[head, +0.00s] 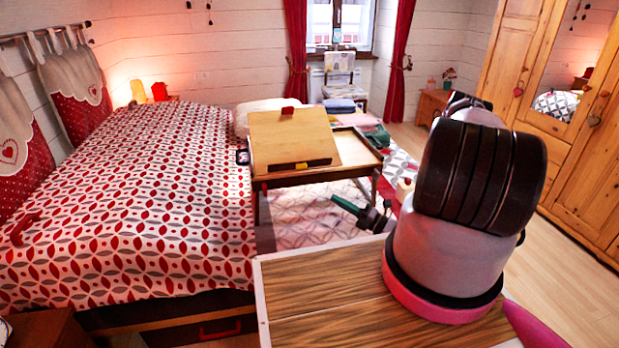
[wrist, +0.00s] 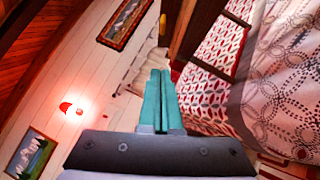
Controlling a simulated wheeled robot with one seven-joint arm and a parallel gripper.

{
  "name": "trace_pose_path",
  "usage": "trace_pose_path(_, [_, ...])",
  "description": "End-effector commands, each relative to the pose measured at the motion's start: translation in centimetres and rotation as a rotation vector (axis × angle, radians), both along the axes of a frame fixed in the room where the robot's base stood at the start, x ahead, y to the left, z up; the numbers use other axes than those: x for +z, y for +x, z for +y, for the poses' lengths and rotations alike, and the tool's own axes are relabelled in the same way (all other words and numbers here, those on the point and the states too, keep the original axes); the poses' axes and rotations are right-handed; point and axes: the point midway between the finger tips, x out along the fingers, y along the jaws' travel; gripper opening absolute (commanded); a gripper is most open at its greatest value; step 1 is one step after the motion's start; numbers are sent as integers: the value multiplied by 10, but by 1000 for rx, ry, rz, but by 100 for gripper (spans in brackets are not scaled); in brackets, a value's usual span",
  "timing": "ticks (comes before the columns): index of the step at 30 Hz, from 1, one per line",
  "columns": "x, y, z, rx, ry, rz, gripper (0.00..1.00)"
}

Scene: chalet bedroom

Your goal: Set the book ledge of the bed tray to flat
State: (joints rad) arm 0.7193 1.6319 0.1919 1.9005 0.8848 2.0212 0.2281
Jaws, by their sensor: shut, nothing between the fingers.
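The bed tray (head: 352,150) is a wooden table on dark legs beside the bed. Its tilted wooden panel (head: 285,138), seemingly the book ledge, is raised at a slant, with a dark strip (head: 305,165) along its lower front edge. My gripper (head: 338,200) is in front of and below the tray, to its right, apart from it. In the wrist view its teal fingers (wrist: 159,85) are pressed together with nothing between them. A dark wooden edge (wrist: 195,30) shows close beyond the fingertips; I cannot tell which part it is.
The bed (head: 130,200) with a red patterned cover fills the left. A wood-grained top (head: 330,300) lies in the near foreground, under my arm. A chair (head: 340,75) stands by the window, and a wardrobe (head: 515,60) is at the right. Bare floor (head: 570,260) lies before the wardrobe.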

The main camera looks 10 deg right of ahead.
Motion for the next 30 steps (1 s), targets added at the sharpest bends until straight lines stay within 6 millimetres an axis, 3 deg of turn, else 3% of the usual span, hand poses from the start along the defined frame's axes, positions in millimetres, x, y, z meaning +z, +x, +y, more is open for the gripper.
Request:
trace_pose_path(11, [4, 7, 8, 4, -3, -2, 0])
trace_pose_path(25, [28, 68, 75, 6, -3, -4, 0])
trace_pose_path(30, [38, 91, 72, 3, -5, -5, 0])
